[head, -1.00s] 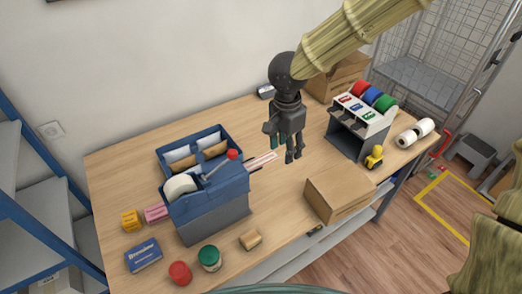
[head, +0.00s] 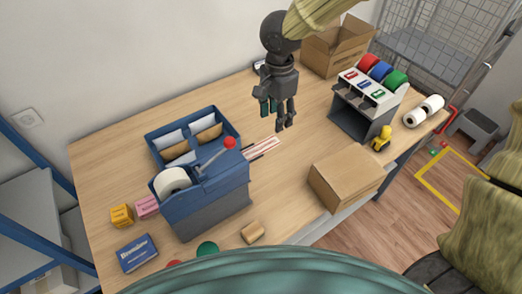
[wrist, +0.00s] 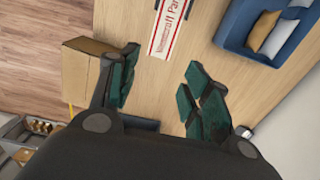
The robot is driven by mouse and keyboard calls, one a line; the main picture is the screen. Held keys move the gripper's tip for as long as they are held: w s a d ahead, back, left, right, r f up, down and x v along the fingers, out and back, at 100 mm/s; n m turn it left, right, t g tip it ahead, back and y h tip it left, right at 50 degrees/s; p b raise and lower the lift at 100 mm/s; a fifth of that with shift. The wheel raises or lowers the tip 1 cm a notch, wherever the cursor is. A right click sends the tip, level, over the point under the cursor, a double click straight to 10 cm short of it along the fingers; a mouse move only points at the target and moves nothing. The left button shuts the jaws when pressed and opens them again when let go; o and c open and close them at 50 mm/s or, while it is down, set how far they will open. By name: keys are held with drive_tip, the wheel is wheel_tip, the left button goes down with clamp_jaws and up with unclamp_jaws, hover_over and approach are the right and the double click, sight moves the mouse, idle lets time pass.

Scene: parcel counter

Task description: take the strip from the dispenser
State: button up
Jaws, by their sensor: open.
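The blue and grey dispenser (head: 207,190) stands on the left part of the table, with a white roll and a red-knobbed lever on top. The strip (head: 262,152), white with red print, sticks out from its right side toward the middle of the table. My gripper (head: 275,114) is open and empty above the table, a little beyond the strip's outer end. In the wrist view the open green-padded fingers (wrist: 160,90) point toward the strip, apart from it.
A closed carton (head: 345,177) stands at the table's front right. A rack with red, blue and green rolls (head: 365,97) and a yellow tape tool (head: 381,138) are beyond it. An open box (head: 338,45) stands at the back. Small boxes (head: 137,252) lie front left.

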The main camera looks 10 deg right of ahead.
sight(274, 140)
drive_tip(key=shift+s+a+f+b, duration=0.1)
drive_tip(key=shift+s+f+b, duration=0.05)
drive_tip(key=shift+f+b, duration=0.65)
wheel_tip(274, 140, down, 4)
drive_tip(key=b, duration=0.4)
drive_tip(key=shift+f, duration=1.5)
drive_tip(key=shift+c, duration=0.4)
drive_tip(key=c, duration=0.4)
